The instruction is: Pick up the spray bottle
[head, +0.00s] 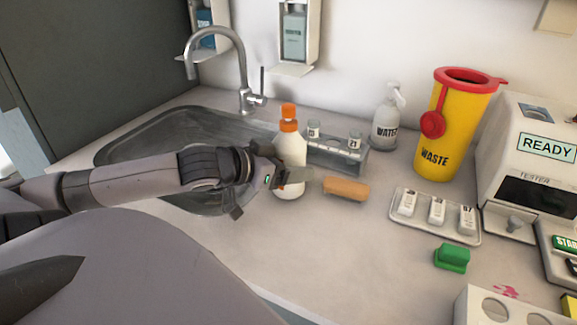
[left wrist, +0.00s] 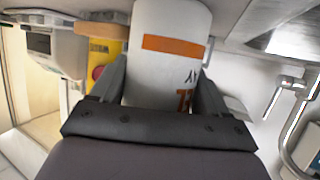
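The likely spray bottle is a white bottle with an orange cap (head: 289,143), upright on the counter in front of the sink's right end. My left gripper (head: 290,177) reaches it from the left, one finger across its lower front. In the left wrist view the white bottle (left wrist: 170,70), with an orange band and lettering, lies between the two spread fingers (left wrist: 165,92). I see no clear gap beside it, but firm contact cannot be told. A white pump bottle marked WATER (head: 385,130) stands farther right. My right gripper is not in view.
A tube rack (head: 340,160) stands close behind the bottle, and a wooden block (head: 346,189) lies to its right. Farther right are a yellow waste bin (head: 447,135), a tray of small white items (head: 460,233), a green block (head: 452,257) and a tester (head: 525,165).

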